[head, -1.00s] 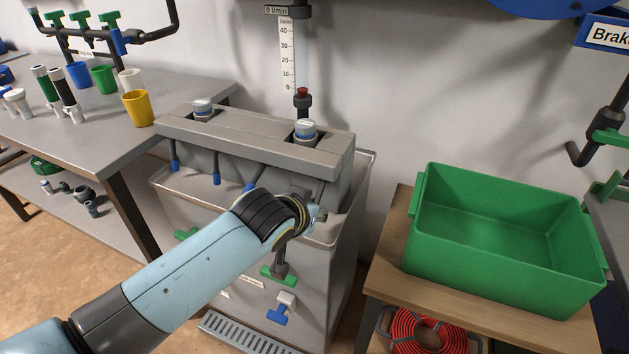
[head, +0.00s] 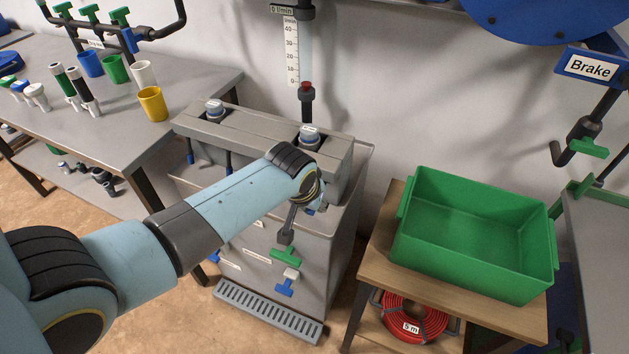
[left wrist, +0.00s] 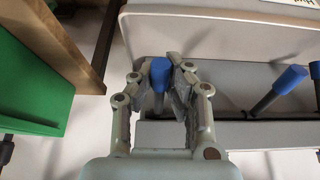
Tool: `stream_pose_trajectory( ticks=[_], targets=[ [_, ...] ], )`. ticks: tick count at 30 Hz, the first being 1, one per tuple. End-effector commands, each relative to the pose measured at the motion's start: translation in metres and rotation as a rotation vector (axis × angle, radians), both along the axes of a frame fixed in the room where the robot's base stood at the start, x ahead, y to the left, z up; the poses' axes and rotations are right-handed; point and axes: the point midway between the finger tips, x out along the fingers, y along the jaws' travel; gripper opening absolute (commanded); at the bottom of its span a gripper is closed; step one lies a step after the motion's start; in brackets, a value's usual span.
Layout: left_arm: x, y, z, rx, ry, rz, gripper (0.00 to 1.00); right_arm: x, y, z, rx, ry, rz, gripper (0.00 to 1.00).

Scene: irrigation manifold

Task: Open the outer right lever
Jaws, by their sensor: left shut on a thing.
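The grey manifold box (head: 250,138) carries a row of levers with blue tips along its front. In the left wrist view, my left gripper (left wrist: 160,85) has its two fingers on either side of the blue tip of the outer right lever (left wrist: 159,70) and is shut on it. In the head view my left gripper (head: 318,205) is at the right end of the box front, mostly hidden behind my own wrist. Two other blue-tipped levers (head: 190,158) (head: 228,170) show at the left. My right gripper is not in view.
A green crate (head: 470,265) stands on a wooden stand (head: 375,255) to the right, with a red coiled hose (head: 412,318) below. A flow gauge (head: 291,50) rises behind the box. Green valve (head: 287,257) and blue valve (head: 285,288) handles hang below the gripper.

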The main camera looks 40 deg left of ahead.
Motion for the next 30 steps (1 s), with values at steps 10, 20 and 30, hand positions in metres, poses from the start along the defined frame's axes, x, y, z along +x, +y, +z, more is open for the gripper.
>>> stream_pose_trajectory(
  ticks=[10,20,30],
  targets=[
    [0.004,0.001,0.005,0.001,-0.009,0.000,0.14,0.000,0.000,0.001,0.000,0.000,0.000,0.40],
    [0.002,0.000,0.003,0.001,-0.005,0.000,0.40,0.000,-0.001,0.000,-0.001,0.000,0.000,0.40],
    [-0.005,-0.002,0.018,0.001,-0.006,0.000,0.40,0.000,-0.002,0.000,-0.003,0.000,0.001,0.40]
  ],
)
